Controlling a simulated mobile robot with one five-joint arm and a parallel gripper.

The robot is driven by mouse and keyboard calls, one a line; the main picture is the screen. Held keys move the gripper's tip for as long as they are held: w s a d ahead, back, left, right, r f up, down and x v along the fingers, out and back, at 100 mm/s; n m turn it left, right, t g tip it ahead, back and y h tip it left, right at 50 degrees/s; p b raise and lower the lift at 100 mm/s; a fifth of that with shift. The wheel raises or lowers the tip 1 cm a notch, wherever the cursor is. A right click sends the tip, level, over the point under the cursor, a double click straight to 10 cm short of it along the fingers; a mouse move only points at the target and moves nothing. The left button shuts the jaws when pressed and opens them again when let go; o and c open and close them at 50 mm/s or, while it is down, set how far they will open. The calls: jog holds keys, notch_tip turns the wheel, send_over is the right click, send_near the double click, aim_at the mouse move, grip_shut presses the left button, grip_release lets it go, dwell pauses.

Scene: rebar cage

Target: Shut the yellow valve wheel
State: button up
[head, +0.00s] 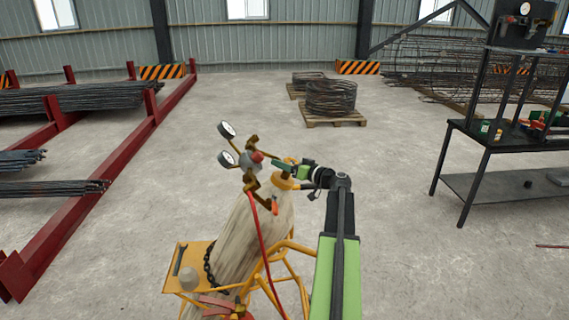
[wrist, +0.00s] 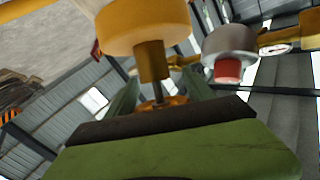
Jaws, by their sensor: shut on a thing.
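The gas cylinder (head: 240,240) stands tilted in its yellow cart, with a yellow collar (head: 286,183) at its top. My gripper (head: 288,166) is at the valve above the collar, shut on the yellow valve wheel, which its fingers mostly hide in the head view. In the wrist view, part of the yellow valve wheel (wrist: 178,101) shows behind the dark pad of my near green finger (wrist: 180,150). The brass valve body (wrist: 152,62) and the large yellow collar (wrist: 143,22) are above it in that picture. How far the wheel is turned cannot be told.
Two gauges (head: 226,143) and a grey regulator with a red knob (head: 257,157) sit just left of my gripper. A red hose (head: 262,245) hangs down the cylinder. A black workbench (head: 520,143) is at right, red racks with rebar (head: 85,98) at left.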

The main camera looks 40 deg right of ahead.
jog(key=m+h, duration=0.1)
jog(key=m+h+p, duration=0.1)
jog(key=h, duration=0.1)
jog(key=m+g+h+p, duration=0.1)
jog(key=shift+s+d+r+m, duration=0.15)
jog(key=shift+d+m, duration=0.1)
jog(key=shift+m, duration=0.15)
jog(key=m+g+h+p, duration=0.2)
jog(key=m+h, duration=0.1)
jog(key=d+m+g+h+p, duration=0.1)
jog(key=shift+f+m+g+h, duration=0.25)
jog(key=shift+m+g+h, duration=0.05)
jog(key=shift+h, duration=0.1)
jog(key=m+g+p, duration=0.1)
jog(key=m+g+h, duration=0.1)
jog(key=m+g+h+p, duration=0.1)
jog(key=shift+s+d+f+p, duration=0.2)
jog(key=shift+s+d+p, duration=0.05)
jog(key=shift+d+p, duration=0.1)
jog(key=shift+s+f+m+g+h+p, duration=0.15)
jog(key=shift+m+g+p, duration=0.15)
jog(key=shift+g, duration=0.2)
jog(key=shift+f+m+g+h+p, duration=0.1)
jog(key=shift+m+g+h+p, duration=0.1)
jog(key=shift+m+g, duration=0.25)
jog(key=shift+s+f+g, duration=0.1)
jog(key=shift+s+g, duration=0.05)
jog(key=shift+g, duration=0.1)
jog(key=o, duration=1.4)
jog(key=shift+c, duration=0.2)
